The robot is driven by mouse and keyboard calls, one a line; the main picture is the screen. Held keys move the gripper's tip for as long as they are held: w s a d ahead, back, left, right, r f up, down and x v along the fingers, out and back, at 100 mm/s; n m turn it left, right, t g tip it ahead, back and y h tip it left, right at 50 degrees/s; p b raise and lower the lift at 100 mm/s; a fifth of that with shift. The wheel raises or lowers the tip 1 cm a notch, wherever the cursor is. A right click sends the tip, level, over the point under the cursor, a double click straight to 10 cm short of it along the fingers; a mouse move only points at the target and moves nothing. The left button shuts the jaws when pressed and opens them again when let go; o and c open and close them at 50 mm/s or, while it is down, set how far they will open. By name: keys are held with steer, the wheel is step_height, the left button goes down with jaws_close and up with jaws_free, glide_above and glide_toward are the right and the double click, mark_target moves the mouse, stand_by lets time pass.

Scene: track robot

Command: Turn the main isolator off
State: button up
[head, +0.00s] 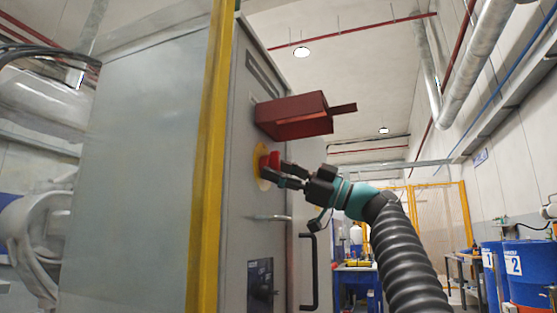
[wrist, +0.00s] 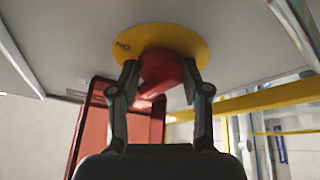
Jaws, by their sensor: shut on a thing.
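The main isolator's red handle (head: 269,161) sits on a round yellow plate (head: 261,172) on the grey cabinet's front face. In the wrist view the red handle (wrist: 165,70) is between my fingers, against the yellow plate (wrist: 205,47). Dark lettering shows at the plate's left edge, tilted in this view. My gripper (head: 278,172) is shut on the red handle, one finger on each side. My gripper (wrist: 160,88) also shows in the wrist view. The handle's exact angle is partly hidden by the fingers.
A red box-like cover (head: 292,116) sticks out just above the handle, close to my gripper. Below are a lever (head: 268,217), a black door handle (head: 312,272) and a dark panel (head: 260,285). A yellow post (head: 209,160) stands left. Blue drums (head: 527,270) stand far right.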

steer(key=shift+o, duration=0.3)
steer(key=n+g+p, duration=0.2)
steer(key=n, duration=0.1)
steer(key=shift+r, duration=0.4)
steer(key=shift+o, duration=0.5)
steer(key=shift+w+f+n+g+h+p, duration=0.15)
steer(key=shift+n+g+h+p, duration=0.35)
steer(key=shift+n+p, duration=0.75)
steer(key=shift+n, duration=0.35)
steer(key=o, duration=1)
steer(key=shift+d, duration=0.15)
steer(key=shift+f, duration=0.1)
steer(key=shift+b, duration=0.3)
